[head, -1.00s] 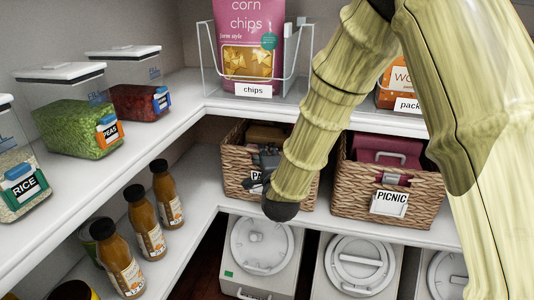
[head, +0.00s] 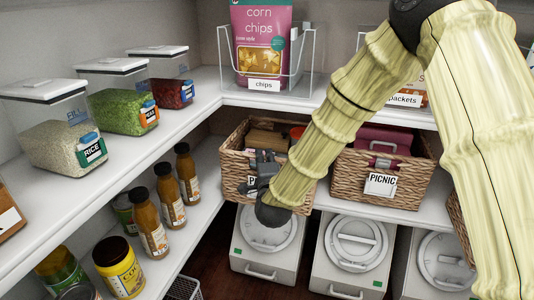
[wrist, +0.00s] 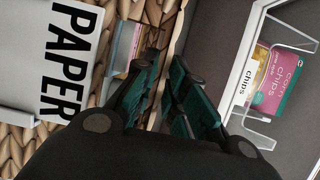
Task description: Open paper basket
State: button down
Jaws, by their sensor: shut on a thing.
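The paper basket (head: 233,168) is a brown woven basket on the lower shelf in the head view, left of the picnic basket. My gripper (head: 260,178) is at its front, and my arm covers part of the basket and label. In the wrist view the white PAPER label (wrist: 60,60) hangs on the woven wall at left. My gripper (wrist: 166,80) is closed around the basket's front rim, with dark teal-padded fingers on both sides. A slot in the wall shows beside the fingers. Dark and brown items show inside the basket.
The picnic basket (head: 382,187) stands just right. White lidded canisters (head: 355,243) stand below. The corn chips (head: 262,45) sit in a clear bin above. Juice bottles (head: 148,222) and a yellow jar (head: 120,267) stand at left, under a shelf of food containers (head: 120,108).

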jog(key=s+a+p, duration=0.1)
jog(key=s+a, duration=0.1)
jog(key=s, duration=0.6)
jog(key=shift+s, duration=0.3)
jog(key=shift+a, duration=0.1)
jog(key=c, duration=1.4)
grip_release()
jog(key=shift+c, duration=0.2)
jog(key=shift+s, duration=0.1)
jog(key=s+d, duration=0.1)
jog(key=s, duration=1)
jog(key=shift+s+d, duration=0.2)
jog(key=shift+s, duration=0.2)
jog(key=shift+f, duration=0.1)
